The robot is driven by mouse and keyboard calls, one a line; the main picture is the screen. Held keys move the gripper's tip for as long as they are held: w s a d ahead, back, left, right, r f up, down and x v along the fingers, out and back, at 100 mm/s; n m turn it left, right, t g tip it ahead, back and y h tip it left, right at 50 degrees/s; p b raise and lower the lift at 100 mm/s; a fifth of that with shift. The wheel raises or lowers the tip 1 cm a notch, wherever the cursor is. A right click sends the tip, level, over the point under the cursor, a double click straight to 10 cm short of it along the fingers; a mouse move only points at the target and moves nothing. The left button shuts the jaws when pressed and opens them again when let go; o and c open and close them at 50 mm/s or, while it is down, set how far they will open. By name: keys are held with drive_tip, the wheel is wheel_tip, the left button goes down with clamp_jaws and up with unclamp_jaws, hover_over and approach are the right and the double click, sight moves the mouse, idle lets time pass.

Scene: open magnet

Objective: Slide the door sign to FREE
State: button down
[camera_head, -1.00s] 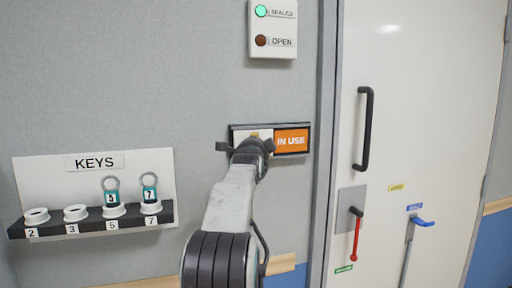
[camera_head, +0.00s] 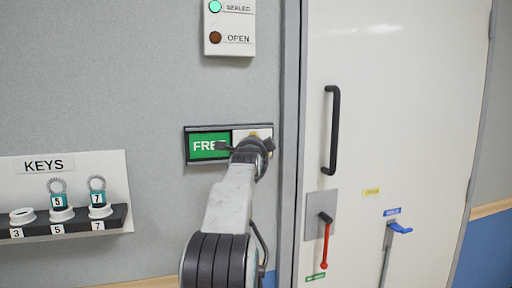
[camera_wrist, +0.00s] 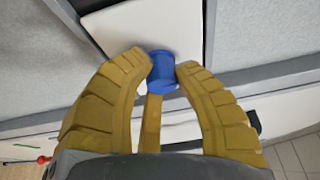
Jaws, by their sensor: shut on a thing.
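The door sign (camera_head: 208,146) is on the grey wall left of the door and shows a green FREE panel on its left half. Its white slider plate (camera_head: 240,134) covers the right half, partly hidden by my gripper (camera_head: 252,148). In the wrist view, the plate (camera_wrist: 125,27) carries a blue knob (camera_wrist: 163,72), and my gripper (camera_wrist: 163,75) is shut on this knob, one finger on each side. No orange panel shows.
The white door (camera_head: 400,60) with a black handle (camera_head: 331,130), a red lever (camera_head: 325,243) and a blue lever (camera_head: 399,228) is to the right. A key rack (camera_head: 70,225) is at the left. An indicator box (camera_head: 230,27) above has its green lamp lit.

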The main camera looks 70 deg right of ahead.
drive_tip(key=shift+s+r, duration=0.1)
drive_tip(key=shift+r, duration=0.2)
drive_tip(key=c, duration=1.4)
unclamp_jaws()
drive_tip(key=shift+o, duration=0.7)
drive_tip(key=shift+s, duration=0.1)
drive_tip(key=shift+f, duration=0.1)
drive_tip(key=shift+d+f, duration=0.1)
drive_tip(key=v, duration=1.2)
